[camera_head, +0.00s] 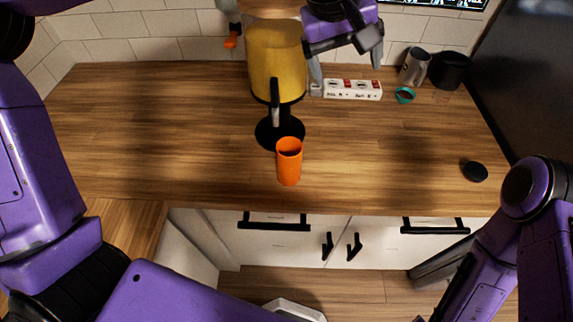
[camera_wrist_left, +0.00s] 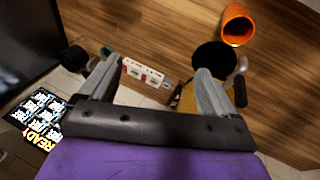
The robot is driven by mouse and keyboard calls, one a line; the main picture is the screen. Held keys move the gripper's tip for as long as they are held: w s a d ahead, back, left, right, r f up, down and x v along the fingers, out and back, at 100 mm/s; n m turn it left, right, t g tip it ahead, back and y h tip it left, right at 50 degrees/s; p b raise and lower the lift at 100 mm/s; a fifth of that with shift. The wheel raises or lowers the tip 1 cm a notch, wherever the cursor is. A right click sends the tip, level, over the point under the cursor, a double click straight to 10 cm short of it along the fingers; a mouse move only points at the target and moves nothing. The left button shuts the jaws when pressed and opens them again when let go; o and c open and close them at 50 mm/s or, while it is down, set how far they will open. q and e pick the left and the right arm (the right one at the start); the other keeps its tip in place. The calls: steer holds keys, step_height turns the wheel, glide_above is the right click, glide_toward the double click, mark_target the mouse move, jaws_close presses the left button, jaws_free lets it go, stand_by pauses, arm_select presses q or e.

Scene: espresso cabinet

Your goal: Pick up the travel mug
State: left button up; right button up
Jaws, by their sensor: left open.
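An orange tall cup (camera_head: 289,165), the likeliest travel mug, stands upright with its open top up near the counter's front edge, just in front of the dispenser. It also shows at the top right of the left wrist view (camera_wrist_left: 237,27). My left gripper (camera_head: 346,74) is open and empty, high at the back of the counter, right of the dispenser. In the left wrist view its two fingers (camera_wrist_left: 155,88) are spread apart, with nothing between them but background. The gripper is well apart from the orange cup. My right arm shows at the right edge, but I cannot see its gripper.
A yellow-filled dispenser (camera_head: 275,55) on a black base stands behind the cup. A white box-like strip (camera_head: 352,90), a teal cup (camera_head: 405,95), a grey mug (camera_head: 414,67) and a black container (camera_head: 451,70) stand at the back. A black disc (camera_head: 475,171) lies right. Counter left is clear.

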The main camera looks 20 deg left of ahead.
mark_target(290, 147)
arm_select(q)
steer(key=s+a+f+g+y, duration=0.1)
steer(key=a+f, duration=0.1)
steer(key=f, duration=0.5)
steer(key=s+a+f+m+g, duration=0.1)
steer(key=s+a+f, duration=0.1)
steer(key=f, duration=0.5)
steer(key=s+a+f+g+y, duration=0.1)
steer(key=a+f, duration=0.3)
steer(key=f, duration=0.4)
steer(key=shift+s+y, duration=0.3)
steer(key=shift+s, duration=0.05)
steer(key=shift+d+f, duration=0.1)
steer(key=shift+f, duration=0.35)
steer(key=c, duration=1.4)
steer(key=shift+w+r, duration=0.1)
steer(key=shift+r, duration=1.4)
steer(key=s+d+r+b, duration=0.1)
steer(key=s+r, duration=0.2)
steer(key=s, duration=0.1)
steer(key=s+d+r+b, duration=0.1)
steer(key=s+r, duration=0.2)
steer(key=s, duration=0.2)
steer(key=s+d+r+b, duration=0.1)
steer(key=s+r, duration=0.3)
steer(key=s, duration=0.1)
steer(key=shift+d+b, duration=0.2)
steer(key=shift+b, duration=0.15)
